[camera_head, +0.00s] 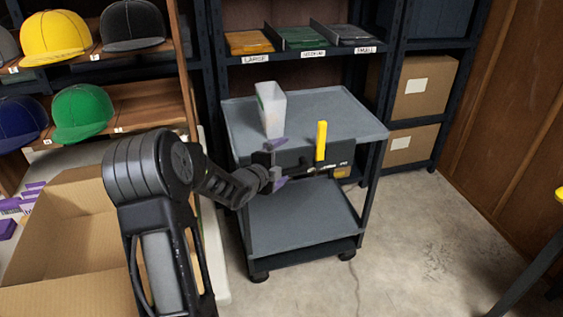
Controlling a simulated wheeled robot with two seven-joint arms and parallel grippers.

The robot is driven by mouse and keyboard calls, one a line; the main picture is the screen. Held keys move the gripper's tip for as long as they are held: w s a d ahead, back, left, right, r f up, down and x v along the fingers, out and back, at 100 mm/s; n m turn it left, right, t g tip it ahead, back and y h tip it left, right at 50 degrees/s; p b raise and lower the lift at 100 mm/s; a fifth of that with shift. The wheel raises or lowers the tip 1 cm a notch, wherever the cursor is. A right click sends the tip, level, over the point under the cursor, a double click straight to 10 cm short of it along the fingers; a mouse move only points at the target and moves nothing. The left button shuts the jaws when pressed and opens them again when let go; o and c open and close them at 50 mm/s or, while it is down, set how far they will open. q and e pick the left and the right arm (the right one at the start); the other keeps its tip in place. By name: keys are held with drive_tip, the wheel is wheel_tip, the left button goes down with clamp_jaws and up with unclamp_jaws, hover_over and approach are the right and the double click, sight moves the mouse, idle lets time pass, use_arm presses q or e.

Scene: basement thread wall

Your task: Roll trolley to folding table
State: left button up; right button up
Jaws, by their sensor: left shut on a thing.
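The grey two-shelf trolley (235,108) stands on casters in the middle of the view, in front of the shelving. My left gripper (278,164) has purple fingertips, one above the other, and is shut on the dark bar at the trolley's near side. The exact contact is small and partly hidden by the gripper. A white tapered container (271,110) stands upright on the trolley's top. A yellow upright piece (321,141) stands at its near edge. My right gripper is not in view. I cannot clearly identify the folding table.
Shelving with labelled bins (301,37) is close behind the trolley, with cardboard boxes (427,84) at right. An open cardboard box (62,240) lies at left, below caps on wooden shelves. Concrete floor (420,240) is clear to the right, up to a dark leg (527,277) at the edge.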

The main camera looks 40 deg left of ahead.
use_arm(q)
drive_tip(key=shift+w+d+r, duration=0.1)
drive_tip(key=shift+d+r, duration=0.15)
drive_tip(key=shift+r, duration=0.75)
drive_tip(key=shift+c, duration=0.3)
drive_tip(key=shift+s, duration=0.95)
drive_tip(key=shift+c, duration=0.7)
drive_tip(key=shift+v, duration=0.95)
drive_tip(key=c, duration=0.4)
drive_tip(key=shift+o, duration=0.2)
drive_tip(key=shift+s+d, duration=0.2)
drive_tip(key=shift+s, duration=0.75)
drive_tip(key=shift+s+d, duration=0.15)
drive_tip(key=shift+s, duration=0.8)
drive_tip(key=shift+s+d, duration=0.2)
drive_tip(key=shift+s, duration=0.75)
drive_tip(key=shift+b, duration=0.35)
